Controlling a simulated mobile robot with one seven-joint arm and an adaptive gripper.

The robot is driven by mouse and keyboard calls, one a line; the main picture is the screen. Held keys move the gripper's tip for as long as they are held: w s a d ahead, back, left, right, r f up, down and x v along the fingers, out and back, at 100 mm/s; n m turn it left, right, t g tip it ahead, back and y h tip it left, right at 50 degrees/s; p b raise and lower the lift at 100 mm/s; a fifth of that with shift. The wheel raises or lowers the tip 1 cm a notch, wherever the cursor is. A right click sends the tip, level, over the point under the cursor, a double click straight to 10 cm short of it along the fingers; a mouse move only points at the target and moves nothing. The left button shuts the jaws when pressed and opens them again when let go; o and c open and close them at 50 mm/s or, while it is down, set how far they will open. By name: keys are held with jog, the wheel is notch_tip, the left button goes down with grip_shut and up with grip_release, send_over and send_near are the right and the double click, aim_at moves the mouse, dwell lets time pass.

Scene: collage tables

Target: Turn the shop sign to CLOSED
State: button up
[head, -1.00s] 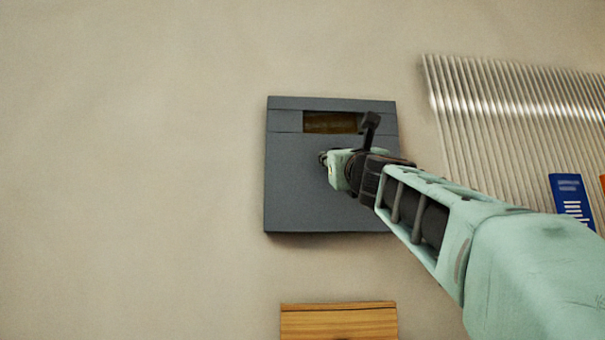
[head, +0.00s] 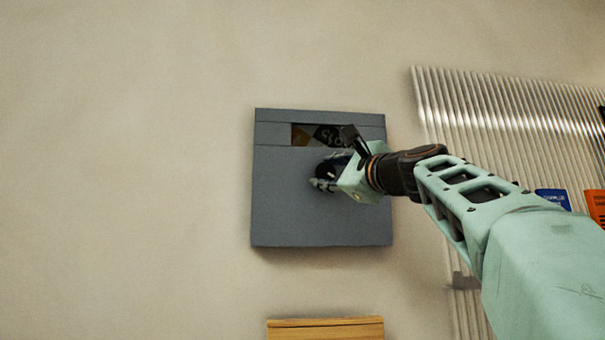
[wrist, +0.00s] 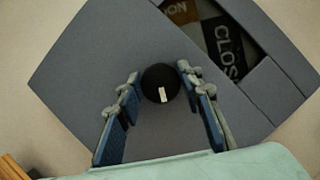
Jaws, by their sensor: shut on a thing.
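The shop sign is a grey square panel (head: 275,200) on the wall. Its window (head: 301,135) shows a brown-gold section at the left and a black section with white letters at the right. In the wrist view the black section (wrist: 222,45) reads "CLOS", cut off by the window edge, and the brown section (wrist: 183,12) shows "ON". A round black knob (wrist: 160,82) with a white mark is on the panel below the window. My gripper (wrist: 161,92) is shut on the knob, a finger on each side; it also shows in the head view (head: 326,179).
A ribbed pale panel (head: 480,115) is on the wall at the right, with a blue card (head: 553,198) and an orange card (head: 596,205) near it. A wooden block (head: 325,329) is below the sign. The wall left of the sign is bare.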

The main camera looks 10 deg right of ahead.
jog(key=n+p, duration=0.1)
jog(key=n, duration=0.1)
jog(key=n+g+p, duration=0.1)
jog(key=shift+r+n+g+y, duration=0.2)
jog(key=shift+n+g+y, duration=0.1)
jog(key=shift+n, duration=0.1)
jog(key=shift+n+g+p, duration=0.4)
jog(key=shift+n+p, duration=0.4)
jog(key=shift+n, duration=0.5)
jog(key=shift+f, duration=0.15)
jog(key=o, duration=1.1)
jog(key=v, duration=0.7)
jog(key=shift+s, duration=0.25)
